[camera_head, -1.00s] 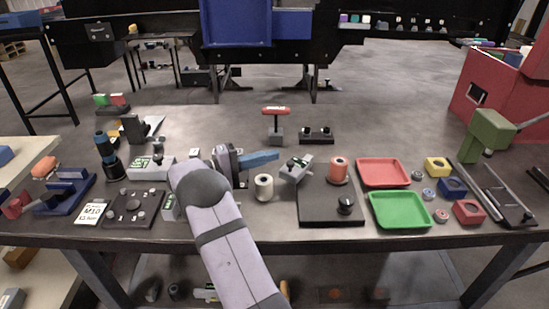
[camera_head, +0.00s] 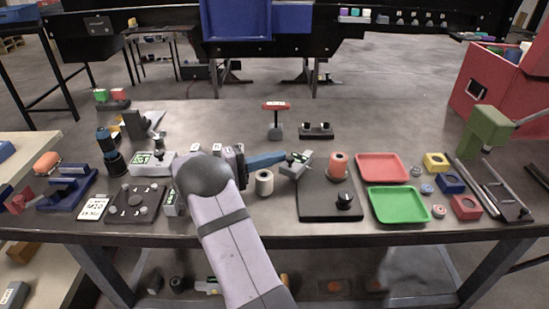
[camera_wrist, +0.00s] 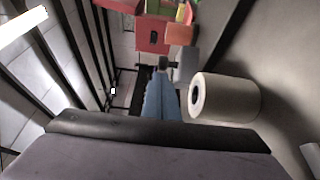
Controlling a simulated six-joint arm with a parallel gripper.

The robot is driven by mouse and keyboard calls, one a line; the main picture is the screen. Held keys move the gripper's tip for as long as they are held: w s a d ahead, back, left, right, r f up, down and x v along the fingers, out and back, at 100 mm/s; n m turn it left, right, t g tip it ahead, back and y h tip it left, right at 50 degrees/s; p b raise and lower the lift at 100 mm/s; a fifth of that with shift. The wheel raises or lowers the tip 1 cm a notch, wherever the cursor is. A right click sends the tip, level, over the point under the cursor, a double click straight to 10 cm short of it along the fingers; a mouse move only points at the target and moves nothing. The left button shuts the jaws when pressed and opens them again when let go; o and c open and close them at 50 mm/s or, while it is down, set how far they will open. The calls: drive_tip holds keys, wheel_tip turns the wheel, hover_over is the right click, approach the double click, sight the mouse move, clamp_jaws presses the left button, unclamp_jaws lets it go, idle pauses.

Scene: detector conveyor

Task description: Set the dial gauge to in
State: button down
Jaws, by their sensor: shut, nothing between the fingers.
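In the wrist view the shut fingers (camera_wrist: 160,76) end close to a small dark knob-like part (camera_wrist: 168,63) beside the grey body (camera_wrist: 185,64). I cannot tell whether they touch it.
A cream roll (camera_head: 264,183) stands just below the fingers. An orange spool (camera_head: 338,166) and a black knob sit on the black plate (camera_head: 325,208) to the right. A red-handled tool (camera_head: 275,106) stands behind. Red (camera_head: 382,155) and green (camera_head: 397,219) trays lie further right.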

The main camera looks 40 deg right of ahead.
sight(291, 162)
drive_tip(key=shift+s, duration=0.15)
drive_tip(key=shift+s+f+n+t+h+b, duration=0.1)
drive_tip(key=shift+s+n+t+h+b, duration=0.2)
drive_tip(key=shift+s+n+t+b, duration=0.55)
drive_tip(key=s+b, duration=0.3)
drive_tip(key=s, duration=0.1)
drive_tip(key=shift+d+f+b, duration=0.1)
drive_tip(key=shift+d+b, duration=0.15)
drive_tip(key=shift+b, duration=0.15)
drive_tip(key=shift+s+d+r+b, duration=0.1)
drive_tip(key=shift+s+d+b, duration=0.1)
drive_tip(key=shift+s+b, duration=0.3)
drive_tip(key=shift+s+d+r+b, duration=0.1)
drive_tip(key=shift+s+d+b, duration=0.1)
drive_tip(key=shift+s+b, duration=0.3)
drive_tip(key=shift+s, duration=0.1)
